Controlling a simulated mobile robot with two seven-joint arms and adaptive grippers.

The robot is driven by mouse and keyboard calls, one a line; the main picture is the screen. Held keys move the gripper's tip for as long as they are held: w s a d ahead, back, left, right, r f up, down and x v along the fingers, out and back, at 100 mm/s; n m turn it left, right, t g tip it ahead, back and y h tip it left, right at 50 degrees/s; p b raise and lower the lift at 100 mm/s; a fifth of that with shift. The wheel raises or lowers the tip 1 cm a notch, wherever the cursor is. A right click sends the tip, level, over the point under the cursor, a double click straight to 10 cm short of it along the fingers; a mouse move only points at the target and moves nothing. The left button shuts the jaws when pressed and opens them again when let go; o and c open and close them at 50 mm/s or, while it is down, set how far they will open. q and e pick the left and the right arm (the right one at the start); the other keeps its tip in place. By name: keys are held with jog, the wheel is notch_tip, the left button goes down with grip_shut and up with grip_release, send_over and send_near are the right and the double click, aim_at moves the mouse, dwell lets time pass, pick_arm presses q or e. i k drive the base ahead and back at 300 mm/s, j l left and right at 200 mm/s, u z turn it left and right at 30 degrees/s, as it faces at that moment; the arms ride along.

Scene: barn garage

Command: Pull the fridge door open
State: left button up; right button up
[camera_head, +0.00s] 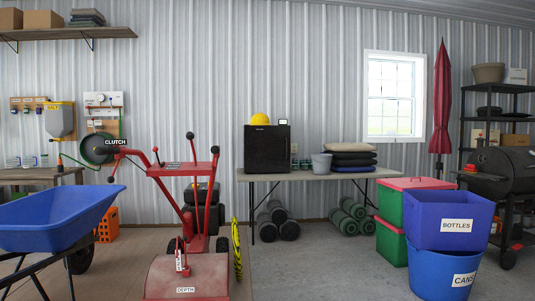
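A small black fridge (267,149) stands at the left end of a folding table against the corrugated metal wall. Its dark front faces me, and the door looks shut. I cannot make out a handle at this size. A yellow hard hat (260,119) and a small light-faced item (283,122) sit on top of it. Neither of my grippers shows in the head view.
A red tiller-like machine (187,275) stands in front and left of the fridge. A blue wheelbarrow (60,217) is left; bins, including a blue one (432,272), stand right.

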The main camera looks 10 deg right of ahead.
aim_at(266, 148)
jog(key=i+l+z, duration=0.15)
jog(key=i, duration=0.15)
jog(key=i+l+z, duration=0.2)
jog(key=i+z, duration=0.45)
jog(key=i, duration=2.95)
jog(key=i+l+u, duration=0.1)
jog(key=i+u, duration=0.2)
jog(key=i, duration=0.15)
jog(key=i+l+u, duration=0.3)
jog(key=i, duration=0.15)
jog(key=i+l+u, duration=0.3)
jog(key=i, duration=0.15)
jog(key=j, duration=0.1)
